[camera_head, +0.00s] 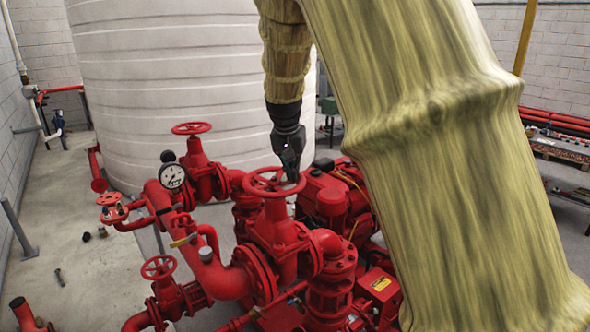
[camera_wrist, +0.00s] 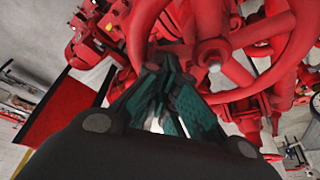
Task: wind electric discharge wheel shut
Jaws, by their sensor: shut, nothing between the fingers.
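A red handwheel (camera_head: 262,191) tops the large red valve in the middle of the pumpset. In the wrist view its rim and spokes fill the upper right around a round hub (camera_wrist: 213,53). My gripper (camera_head: 291,172) points down at the wheel's far right rim in the head view. The fingers are shut with nothing held. In the wrist view the green-padded fingers (camera_wrist: 167,72) reach toward the rim, left of the hub. I cannot tell whether the fingertips touch the wheel. No label shows which wheel is the electric discharge one.
Other red handwheels stand at the back (camera_head: 191,128), the left (camera_head: 112,210) and the lower left (camera_head: 158,267). A pressure gauge (camera_head: 172,176) rises left of the wheel. A big white tank (camera_head: 180,70) stands behind. The left floor (camera_head: 75,240) is mostly clear.

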